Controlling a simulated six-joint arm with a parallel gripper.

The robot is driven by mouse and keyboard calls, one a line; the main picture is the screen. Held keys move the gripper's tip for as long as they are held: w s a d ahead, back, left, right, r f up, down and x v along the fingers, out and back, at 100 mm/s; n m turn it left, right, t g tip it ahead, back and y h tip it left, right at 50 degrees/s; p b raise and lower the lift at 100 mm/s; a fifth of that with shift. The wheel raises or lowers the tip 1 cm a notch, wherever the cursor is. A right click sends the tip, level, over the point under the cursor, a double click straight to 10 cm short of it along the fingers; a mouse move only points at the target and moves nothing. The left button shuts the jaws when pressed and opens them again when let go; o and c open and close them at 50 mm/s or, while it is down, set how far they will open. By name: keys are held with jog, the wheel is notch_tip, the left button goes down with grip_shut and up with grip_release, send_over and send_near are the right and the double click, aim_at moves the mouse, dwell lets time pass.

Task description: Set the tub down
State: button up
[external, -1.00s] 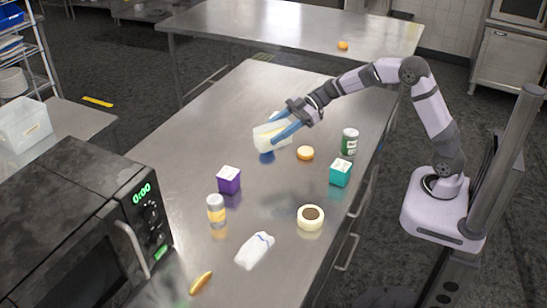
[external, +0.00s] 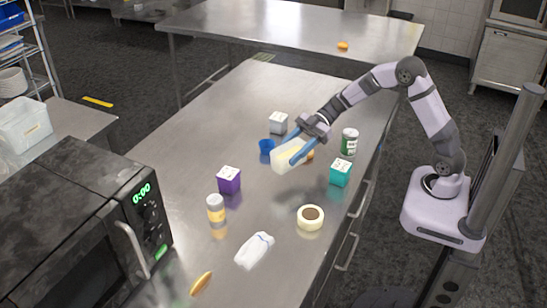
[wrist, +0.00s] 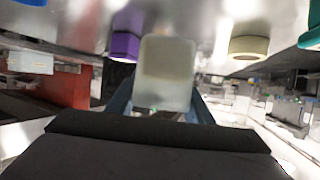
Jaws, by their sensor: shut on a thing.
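A pale, translucent tub (external: 287,157) with yellowish contents is held between the blue fingers of my gripper (external: 296,147). It looks tilted and sits a little above the steel table (external: 215,135); the exact gap is hard to tell. In the wrist view the tub (wrist: 166,72) fills the middle, between the blue fingers of my gripper (wrist: 160,105). It partly hides an orange item (external: 310,155) just behind it.
Around the tub stand a blue cup (external: 266,146), a white box (external: 278,122), a purple box (external: 229,180), a teal box (external: 340,173), a green can (external: 349,141) and a tape-like roll (external: 311,217). Free table lies between the purple box and the roll, and at the far left.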

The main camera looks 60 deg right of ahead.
jog(key=shift+f, duration=3.2)
jog(key=shift+f, duration=0.1)
jog(key=o, duration=1.2)
jog(key=shift+f, duration=0.1)
jog(key=shift+d+r, duration=0.2)
jog(key=shift+r, duration=0.05)
jog(key=b+v, duration=0.1)
jog(key=v, duration=1)
jog(key=shift+s+d+r+b, duration=0.1)
jog(key=shift+s+d+b, duration=0.1)
jog(key=shift+s+b, duration=0.1)
jog(key=shift+w, duration=0.15)
